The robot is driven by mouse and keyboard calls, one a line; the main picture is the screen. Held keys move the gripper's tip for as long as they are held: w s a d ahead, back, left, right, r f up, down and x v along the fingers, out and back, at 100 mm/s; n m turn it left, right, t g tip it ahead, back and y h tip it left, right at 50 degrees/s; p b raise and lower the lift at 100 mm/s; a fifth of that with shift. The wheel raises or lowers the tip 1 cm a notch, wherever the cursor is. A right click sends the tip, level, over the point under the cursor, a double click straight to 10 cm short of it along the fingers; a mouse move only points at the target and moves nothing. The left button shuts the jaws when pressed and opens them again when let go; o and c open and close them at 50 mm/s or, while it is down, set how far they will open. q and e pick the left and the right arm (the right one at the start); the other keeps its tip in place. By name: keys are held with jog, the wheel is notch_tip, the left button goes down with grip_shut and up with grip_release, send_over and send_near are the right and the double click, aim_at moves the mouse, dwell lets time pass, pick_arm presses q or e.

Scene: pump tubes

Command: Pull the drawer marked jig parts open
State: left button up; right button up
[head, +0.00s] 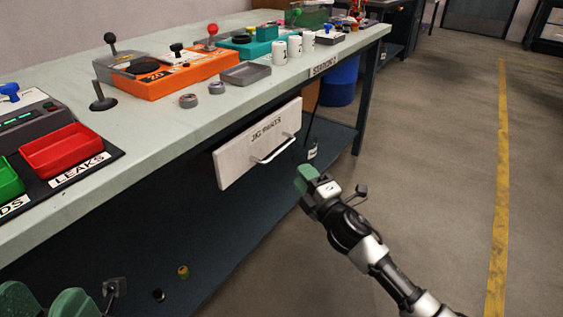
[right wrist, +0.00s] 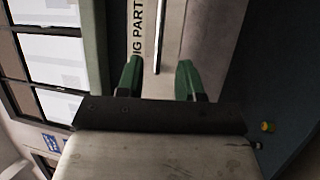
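The drawer marked jig parts (head: 235,163) has a pale front with a black label and hangs under the bench top in the head view. Its front sits close to the bench edge, with no opened interior showing. Its bar handle (head: 274,151) is silvery; in the right wrist view the handle (right wrist: 162,35) runs up between the finger lines. My right gripper (head: 306,179) is open and empty, below and right of the handle, apart from it in the head view. My left gripper (head: 47,302) shows two separated green fingers at the bottom left, partly cut off.
The bench top (head: 165,125) carries an orange unit (head: 190,75), a grey tray (head: 246,74), white cups and a red bin (head: 62,150). A blue bin (head: 338,82) stands under the bench. The floor at right (head: 440,180) is clear.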

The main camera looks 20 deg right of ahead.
aim_at(282, 148)
jog(key=b+x, duration=0.2)
jog(key=x, duration=0.8)
jog(key=shift+w+b, duration=0.3)
jog(key=shift+f, duration=0.1)
grip_shut()
